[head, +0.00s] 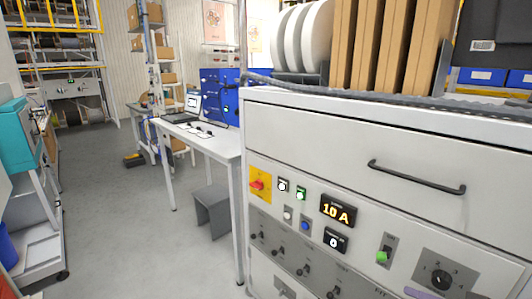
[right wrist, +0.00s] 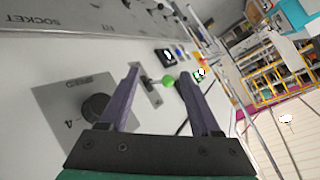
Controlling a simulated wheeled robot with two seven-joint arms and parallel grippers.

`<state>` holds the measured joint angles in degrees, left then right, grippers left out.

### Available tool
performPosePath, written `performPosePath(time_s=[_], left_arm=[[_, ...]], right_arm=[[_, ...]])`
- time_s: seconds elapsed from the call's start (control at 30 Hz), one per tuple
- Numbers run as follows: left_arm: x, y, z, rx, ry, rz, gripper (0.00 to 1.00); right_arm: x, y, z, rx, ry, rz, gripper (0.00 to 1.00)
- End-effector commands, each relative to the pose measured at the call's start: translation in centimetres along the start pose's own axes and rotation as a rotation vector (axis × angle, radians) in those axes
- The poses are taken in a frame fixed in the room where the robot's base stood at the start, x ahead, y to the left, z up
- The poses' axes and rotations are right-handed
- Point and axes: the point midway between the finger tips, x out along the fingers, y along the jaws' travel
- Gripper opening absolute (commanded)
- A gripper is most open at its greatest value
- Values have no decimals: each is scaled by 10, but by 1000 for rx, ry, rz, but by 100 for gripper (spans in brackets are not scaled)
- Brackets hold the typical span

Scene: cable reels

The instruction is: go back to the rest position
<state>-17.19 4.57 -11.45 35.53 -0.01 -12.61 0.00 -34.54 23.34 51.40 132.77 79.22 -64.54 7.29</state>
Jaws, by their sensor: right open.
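My right gripper (right wrist: 158,75) is open and empty in the right wrist view, its two purple fingers apart in front of the white control panel. A purple bit of it (head: 418,293) shows at the bottom edge of the head view, below the panel's green-tipped lever (head: 382,256). That lever (right wrist: 168,81) appears between the finger ends in the wrist view, but I cannot tell how far off it is. The black speed knob (head: 440,280) is right of the lever; in the wrist view the knob (right wrist: 95,107) lies left of the fingers. My left gripper is not in view.
The grey-white cabinet (head: 310,130) with a drawer handle (head: 415,178) fills the right side, close in front. A white table (head: 200,135) with a laptop and a grey stool (head: 212,208) stand beyond it. A teal-topped cart (head: 20,140) is at left. Open floor (head: 110,220) lies between.

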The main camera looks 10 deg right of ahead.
Motion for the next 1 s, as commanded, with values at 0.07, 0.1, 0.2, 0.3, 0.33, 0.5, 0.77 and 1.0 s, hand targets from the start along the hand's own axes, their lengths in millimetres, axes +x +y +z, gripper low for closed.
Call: performPosePath(time_s=[0.07,0.1,0.2,0.3,0.33,0.5,0.77,1.0], left_arm=[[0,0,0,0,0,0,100],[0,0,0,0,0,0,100],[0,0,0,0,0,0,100],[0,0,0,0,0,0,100],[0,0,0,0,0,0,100],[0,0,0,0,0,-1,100],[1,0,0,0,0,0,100],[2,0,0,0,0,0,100]], right_arm=[[27,5,55,-65,-150,73,64],[39,6,86,-114,-236,116,64],[55,0,145,-240,-408,202,64],[61,-12,182,-353,-521,261,64],[62,-17,191,-384,-548,277,64],[59,-46,223,-544,-651,350,64],[106,-8,280,-593,-716,390,64],[147,67,374,-589,-775,397,64]])
